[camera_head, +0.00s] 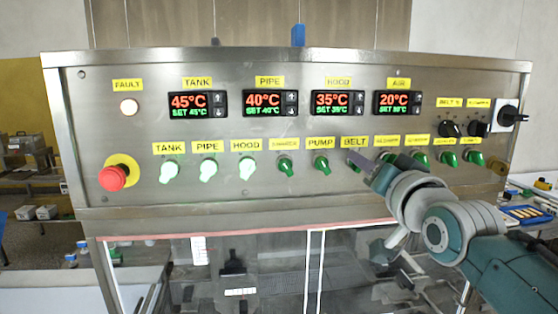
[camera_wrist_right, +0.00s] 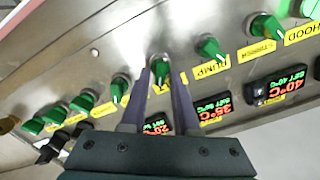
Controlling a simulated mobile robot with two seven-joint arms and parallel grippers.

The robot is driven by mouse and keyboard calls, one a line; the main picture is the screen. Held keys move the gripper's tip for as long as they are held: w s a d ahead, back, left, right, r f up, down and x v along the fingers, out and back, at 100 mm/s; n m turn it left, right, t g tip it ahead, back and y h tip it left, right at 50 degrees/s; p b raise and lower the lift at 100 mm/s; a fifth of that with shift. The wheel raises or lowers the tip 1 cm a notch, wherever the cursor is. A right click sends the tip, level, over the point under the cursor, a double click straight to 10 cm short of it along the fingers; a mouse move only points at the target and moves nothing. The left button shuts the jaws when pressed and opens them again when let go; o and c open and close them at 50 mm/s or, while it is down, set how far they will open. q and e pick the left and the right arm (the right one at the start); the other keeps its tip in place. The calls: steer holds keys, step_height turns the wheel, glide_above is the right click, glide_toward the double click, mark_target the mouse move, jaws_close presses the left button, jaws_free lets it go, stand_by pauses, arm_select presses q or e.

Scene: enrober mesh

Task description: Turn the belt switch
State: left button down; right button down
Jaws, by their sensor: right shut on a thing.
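The belt switch is a green knob (camera_wrist_right: 160,66) between my fingertips in the right wrist view, beside the PUMP knob. In the head view its yellow BELT label (camera_head: 354,142) shows, but the knob is hidden behind my fingers. My right gripper (camera_head: 360,162) reaches the panel from the right, just below that label. It also shows in the right wrist view (camera_wrist_right: 161,76), shut on the belt switch with a finger on each side. My left gripper is not in view.
The PUMP knob (camera_head: 321,165) is close on the left, and several green knobs are on the right. TANK (camera_head: 169,169), PIPE (camera_head: 208,168) and HOOD (camera_head: 247,168) knobs glow brighter. A red emergency button (camera_head: 113,177) is far left. Temperature displays (camera_head: 338,103) sit above.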

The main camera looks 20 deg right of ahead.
steer(key=shift+n, duration=0.3)
steer(key=n, duration=0.7)
steer(key=n+b, duration=0.1)
steer(key=n, duration=0.3)
steer(key=shift+a, duration=0.35)
steer(key=shift+n, duration=0.4)
steer(key=c, duration=0.9)
jaws_free()
